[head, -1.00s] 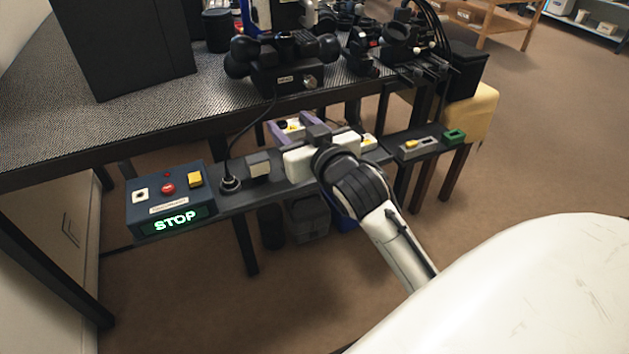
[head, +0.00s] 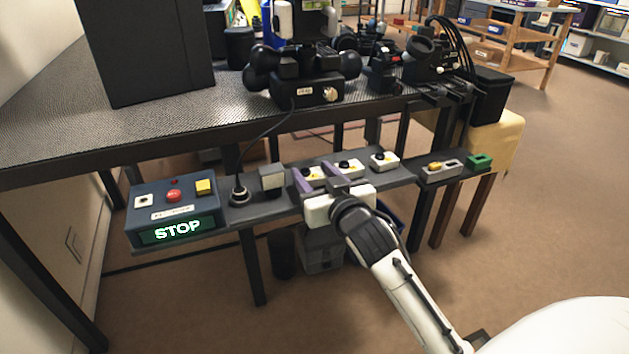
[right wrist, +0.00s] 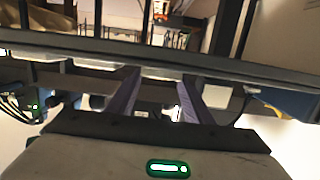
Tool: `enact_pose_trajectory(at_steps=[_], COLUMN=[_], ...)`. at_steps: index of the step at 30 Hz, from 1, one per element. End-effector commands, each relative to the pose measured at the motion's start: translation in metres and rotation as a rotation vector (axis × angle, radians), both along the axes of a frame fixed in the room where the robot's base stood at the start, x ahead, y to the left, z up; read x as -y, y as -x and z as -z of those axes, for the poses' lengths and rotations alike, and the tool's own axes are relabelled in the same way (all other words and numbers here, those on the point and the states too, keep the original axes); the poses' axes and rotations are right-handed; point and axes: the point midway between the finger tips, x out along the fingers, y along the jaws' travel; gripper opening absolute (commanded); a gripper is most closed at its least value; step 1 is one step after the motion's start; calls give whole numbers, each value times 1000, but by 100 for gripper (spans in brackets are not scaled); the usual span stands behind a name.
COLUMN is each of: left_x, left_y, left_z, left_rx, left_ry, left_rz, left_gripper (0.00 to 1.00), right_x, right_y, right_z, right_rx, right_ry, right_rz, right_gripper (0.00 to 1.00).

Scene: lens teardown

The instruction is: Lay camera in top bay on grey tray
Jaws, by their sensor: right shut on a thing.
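My right gripper (head: 318,172) reaches over the dark shelf at the table's front edge. Its two purple fingers stand on either side of a small white switch box (head: 314,175) with a black knob. The contact between fingers and box is partly hidden. In the right wrist view the purple fingers (right wrist: 157,95) point away, with a pale shape between their tips. I cannot pick out a camera or a grey tray with bays for certain. My left gripper is not in view.
A blue control box (head: 176,207) with a lit STOP sign sits at the shelf's left end. A grey block (head: 272,178), another white switch box (head: 384,161) and a green piece (head: 479,161) share the shelf. Dark devices (head: 308,90) stand on the black table (head: 225,110).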

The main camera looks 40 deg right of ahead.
Motion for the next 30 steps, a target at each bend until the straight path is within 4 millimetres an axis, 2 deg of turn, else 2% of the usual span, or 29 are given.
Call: enact_pose_trajectory(at_steps=[10,11,14,25,30], left_x=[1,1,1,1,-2], left_y=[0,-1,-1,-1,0], left_z=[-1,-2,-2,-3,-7], left_rx=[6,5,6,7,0], left_ry=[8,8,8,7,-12], left_rz=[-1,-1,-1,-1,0], left_gripper=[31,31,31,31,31], right_x=[0,0,0,0,-6], right_y=[0,0,0,1,25], right_z=[4,5,4,0,-4], right_rx=[2,1,1,2,-1], right_ry=[0,0,0,1,0], right_rz=[-1,0,0,-1,-1], right_gripper=[23,48,65,65,65])
